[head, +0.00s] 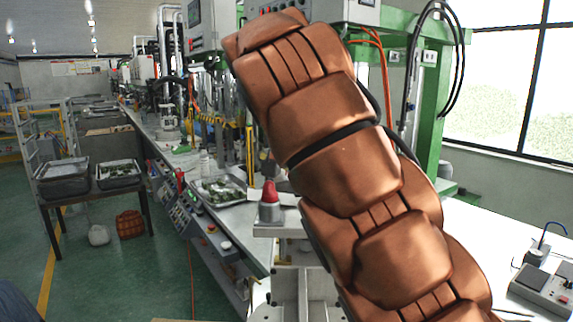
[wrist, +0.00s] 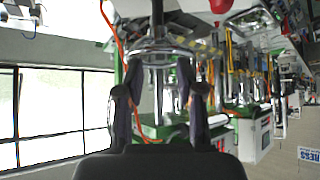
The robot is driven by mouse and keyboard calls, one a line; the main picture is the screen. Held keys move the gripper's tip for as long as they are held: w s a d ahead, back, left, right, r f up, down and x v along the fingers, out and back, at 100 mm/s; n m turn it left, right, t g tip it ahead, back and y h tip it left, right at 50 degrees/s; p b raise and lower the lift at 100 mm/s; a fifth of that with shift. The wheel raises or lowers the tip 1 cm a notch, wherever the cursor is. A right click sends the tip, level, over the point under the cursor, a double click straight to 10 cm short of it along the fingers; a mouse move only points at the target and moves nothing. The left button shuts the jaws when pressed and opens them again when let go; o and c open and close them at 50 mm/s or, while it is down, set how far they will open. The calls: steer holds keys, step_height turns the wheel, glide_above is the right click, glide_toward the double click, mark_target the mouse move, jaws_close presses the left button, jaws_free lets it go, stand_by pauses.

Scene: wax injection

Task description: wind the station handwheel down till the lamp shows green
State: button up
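In the wrist view, a chrome ring with a dark centre post, seemingly the handwheel (wrist: 188,52), is ahead of my gripper (wrist: 160,72). The two dark fingers are apart, with their tips at the near rim. I cannot tell whether they touch it. A red dome on a grey round base, possibly the lamp (head: 269,192), stands left of my arm in the head view. It looks red, and I see no green light. My copper arm hides the handwheel and gripper in the head view.
A long workbench (head: 160,145) with machines runs back on the left. A dark table (head: 88,188) holds metal trays. A grey control box (head: 545,288) sits on the white surface at right. Green machine posts (head: 432,105) stand behind my arm. The green floor at left is mostly open.

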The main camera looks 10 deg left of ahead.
steer(key=s, duration=0.8)
steer(key=shift+a, duration=0.2)
stand_by(0.3)
steer(key=shift+f, duration=0.1)
steer(key=s+d+f+m+g+h, duration=0.1)
steer(key=s+d+f+g, duration=0.1)
steer(key=d+f, duration=0.5)
steer(key=s+d+f+g, duration=0.1)
steer(key=d+f, duration=0.1)
steer(key=d, duration=0.8)
steer(key=s+d+f+m+g+h, duration=0.1)
steer(key=s+d+f+g, duration=0.1)
steer(key=d+f, duration=0.5)
steer(key=s+d+f+n+g+y, duration=0.1)
steer(key=s+d+f+g, duration=0.2)
steer(key=s+f, duration=0.7)
steer(key=s+d+f+n+g+y, duration=0.1)
steer(key=s+d+f, duration=0.3)
steer(key=s+f, duration=0.6)
steer(key=s+g, duration=0.1)
steer(key=s, duration=0.2)
steer(key=shift+s+d+n+g, duration=0.3)
steer(key=shift+n+g, duration=0.1)
